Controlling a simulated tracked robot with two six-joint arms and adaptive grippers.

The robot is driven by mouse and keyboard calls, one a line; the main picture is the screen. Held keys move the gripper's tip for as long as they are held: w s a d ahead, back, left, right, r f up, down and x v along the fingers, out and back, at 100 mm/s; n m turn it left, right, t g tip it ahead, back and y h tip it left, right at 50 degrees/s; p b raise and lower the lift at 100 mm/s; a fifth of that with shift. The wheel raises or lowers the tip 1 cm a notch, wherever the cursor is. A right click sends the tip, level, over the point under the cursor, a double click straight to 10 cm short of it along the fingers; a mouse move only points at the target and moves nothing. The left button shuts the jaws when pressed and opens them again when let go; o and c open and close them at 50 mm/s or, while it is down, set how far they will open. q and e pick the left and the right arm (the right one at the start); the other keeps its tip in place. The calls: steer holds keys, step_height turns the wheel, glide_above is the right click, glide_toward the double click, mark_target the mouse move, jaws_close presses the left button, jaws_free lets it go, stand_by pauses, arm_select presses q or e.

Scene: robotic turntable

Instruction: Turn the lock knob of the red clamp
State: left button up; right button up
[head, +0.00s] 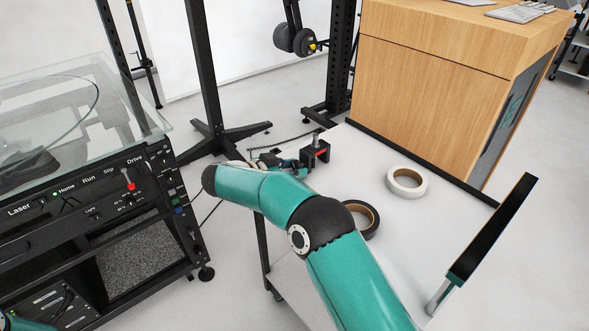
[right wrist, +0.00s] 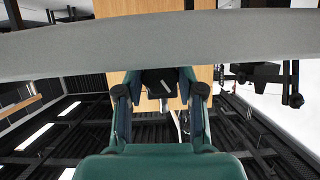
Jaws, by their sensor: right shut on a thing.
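The red clamp (head: 321,153) stands near the far left edge of the white table in the head view. It is mostly black with a small red patch and a grey upright pin on top. My right gripper (head: 298,163) is at the clamp's left side, partly hidden behind my teal forearm. In the right wrist view, my right gripper (right wrist: 160,90) has its fingers either side of a dark part of the clamp (right wrist: 154,80) with a light-coloured bar on it. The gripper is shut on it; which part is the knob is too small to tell. My left gripper is not in view.
A white tape roll (head: 393,187) and a dark tape roll (head: 373,211) lie on the table (head: 420,225) right of the clamp. A wooden cabinet (head: 430,90) stands behind. A black control console (head: 100,215) with a glass top stands at left.

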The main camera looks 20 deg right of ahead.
steer(key=shift+n+g, duration=0.4)
steer(key=shift+n, duration=0.3)
steer(key=o, duration=1.2)
steer(key=shift+c, duration=0.2)
steer(key=shift+a, duration=0.15)
steer(key=v, duration=1.1)
steer(key=shift+a, duration=0.45)
